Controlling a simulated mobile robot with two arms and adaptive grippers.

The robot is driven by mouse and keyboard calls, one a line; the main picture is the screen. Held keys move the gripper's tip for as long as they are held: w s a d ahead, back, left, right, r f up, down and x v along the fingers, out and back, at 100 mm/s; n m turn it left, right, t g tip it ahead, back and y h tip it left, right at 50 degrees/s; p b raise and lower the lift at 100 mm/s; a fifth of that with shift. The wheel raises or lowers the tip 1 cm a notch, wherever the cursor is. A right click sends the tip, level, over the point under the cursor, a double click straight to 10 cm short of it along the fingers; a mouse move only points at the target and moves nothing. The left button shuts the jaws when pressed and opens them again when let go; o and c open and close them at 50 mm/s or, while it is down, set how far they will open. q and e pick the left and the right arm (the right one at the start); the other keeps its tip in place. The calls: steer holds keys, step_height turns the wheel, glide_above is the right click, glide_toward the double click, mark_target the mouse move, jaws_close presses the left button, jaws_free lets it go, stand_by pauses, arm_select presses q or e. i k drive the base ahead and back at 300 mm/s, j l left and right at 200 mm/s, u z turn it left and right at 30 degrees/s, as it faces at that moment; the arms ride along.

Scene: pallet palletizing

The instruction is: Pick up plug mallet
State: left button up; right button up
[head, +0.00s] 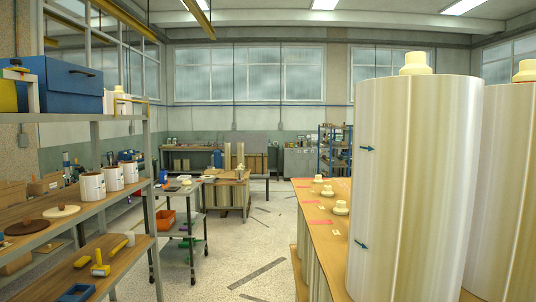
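A yellow mallet-like tool (101,267) lies on the lower wooden shelf (122,269) of the rack at the left; I take it for the plug mallet. Its head is toward the front and its handle (118,248) points back and to the right. A small white cylinder stands close to the handle's far end (130,239). A yellow block (82,262) lies to the left of the mallet. Neither of my grippers shows in the head view.
A blue tray (76,293) sits in front of the mallet. The shelf above holds several white cans and two discs. Large cream drums (410,200) stand close at the right, by a wooden-topped stack (315,215). A grey cart (186,217) stands beyond the rack. The central floor (235,255) is mostly clear.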

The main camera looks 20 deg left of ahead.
mark_target(129, 236)
steer(key=u, duration=1.45)
steer(key=z, duration=2.35)
steer(key=u, duration=2.35)
steer(key=i+u, duration=0.2)
steer(key=u, duration=0.4)
